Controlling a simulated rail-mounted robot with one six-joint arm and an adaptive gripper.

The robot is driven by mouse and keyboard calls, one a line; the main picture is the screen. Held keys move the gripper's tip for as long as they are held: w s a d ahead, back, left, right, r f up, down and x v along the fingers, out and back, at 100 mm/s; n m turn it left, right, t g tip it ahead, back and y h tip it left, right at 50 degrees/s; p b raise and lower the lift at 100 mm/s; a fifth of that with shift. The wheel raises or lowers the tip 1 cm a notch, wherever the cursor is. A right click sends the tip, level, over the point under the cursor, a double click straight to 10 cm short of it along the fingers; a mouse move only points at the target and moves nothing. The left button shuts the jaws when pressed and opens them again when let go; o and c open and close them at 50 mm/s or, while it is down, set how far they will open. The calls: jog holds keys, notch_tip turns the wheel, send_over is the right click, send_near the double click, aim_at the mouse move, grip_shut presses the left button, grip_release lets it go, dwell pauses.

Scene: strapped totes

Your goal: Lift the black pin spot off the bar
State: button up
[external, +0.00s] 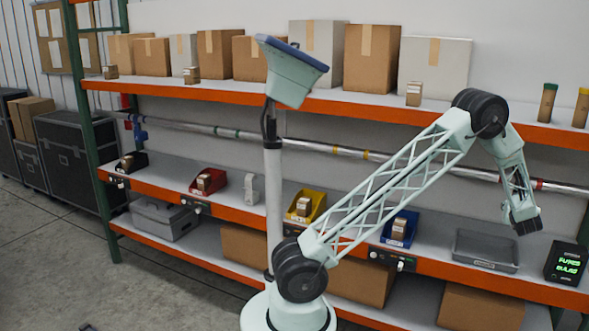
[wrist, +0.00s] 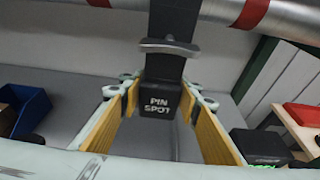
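The black pin spot (wrist: 160,104), lettered "PIN SPOT", is in the middle of the wrist view. A black upper part with a silver lever (wrist: 168,48) stands above the lettered face. My gripper (wrist: 160,92) is open, with its yellow-padded fingers on either side of the pin spot and small gaps visible. The silver bar (wrist: 292,20) with a red band runs across the top right of the wrist view. In the external view the bar (external: 455,172) runs behind my arm, and my gripper (external: 524,222) hangs in front of it. The pin spot's attachment to the bar is hidden.
A blue bin (external: 401,228) and a grey tray (external: 486,249) stand on the shelf below, beside a black box with green lettering (external: 567,263). Cartons (external: 434,66) line the upper shelf. Orange shelf edges run below and above the bar.

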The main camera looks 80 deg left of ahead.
jog(key=shift+r+p, duration=0.6)
jog(key=shift+r, duration=1.8)
jog(key=shift+d, duration=0.1)
dwell(0.3)
jog(key=s+d+b, duration=0.3)
jog(key=s+d, duration=0.3)
jog(key=d, duration=0.3)
jog(key=shift+s+d+b, duration=0.3)
jog(key=shift+s+d, duration=0.05)
jog(key=shift+d, duration=0.05)
dwell(1.8)
jog(key=shift+f, duration=0.1)
